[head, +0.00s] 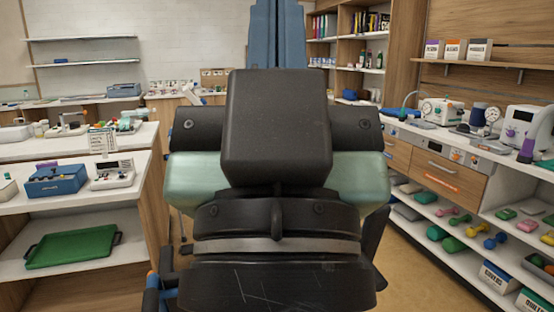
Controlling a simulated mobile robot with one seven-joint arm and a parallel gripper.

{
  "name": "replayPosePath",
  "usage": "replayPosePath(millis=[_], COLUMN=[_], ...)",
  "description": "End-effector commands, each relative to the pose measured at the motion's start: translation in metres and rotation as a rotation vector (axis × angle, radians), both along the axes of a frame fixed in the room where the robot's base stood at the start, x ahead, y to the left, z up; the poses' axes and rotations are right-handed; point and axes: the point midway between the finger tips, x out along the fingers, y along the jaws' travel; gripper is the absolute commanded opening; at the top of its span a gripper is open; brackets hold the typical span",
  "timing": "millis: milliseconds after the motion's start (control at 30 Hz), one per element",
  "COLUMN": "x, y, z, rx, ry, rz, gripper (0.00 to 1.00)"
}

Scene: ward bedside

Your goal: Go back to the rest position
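My gripper is not in view: no fingers can be made out in the head view. Large dark links, which look like parts of my own arm, fill the middle of the picture and hide what lies straight ahead. Whether anything is held cannot be seen. The task names no object.
At left, white counters hold a blue box (56,180) and a white device (112,175); a green tray (73,247) lies on a lower shelf. At right, shelving holds dumbbells (495,240), a drawer (448,177) and devices (441,111). Bare floor (408,272) shows before the right shelving.

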Motion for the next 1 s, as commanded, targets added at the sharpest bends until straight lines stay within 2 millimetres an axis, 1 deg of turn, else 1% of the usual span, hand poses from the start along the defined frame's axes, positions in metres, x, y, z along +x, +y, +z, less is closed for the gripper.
replayPosePath(millis=[33,300,433,500,600,1000], x=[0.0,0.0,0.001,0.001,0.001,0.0], y=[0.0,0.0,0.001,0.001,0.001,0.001], z=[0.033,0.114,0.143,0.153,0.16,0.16], rx=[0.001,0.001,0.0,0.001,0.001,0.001], ry=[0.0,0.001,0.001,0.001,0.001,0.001], rz=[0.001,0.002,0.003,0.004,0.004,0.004], gripper=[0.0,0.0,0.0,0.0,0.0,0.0])
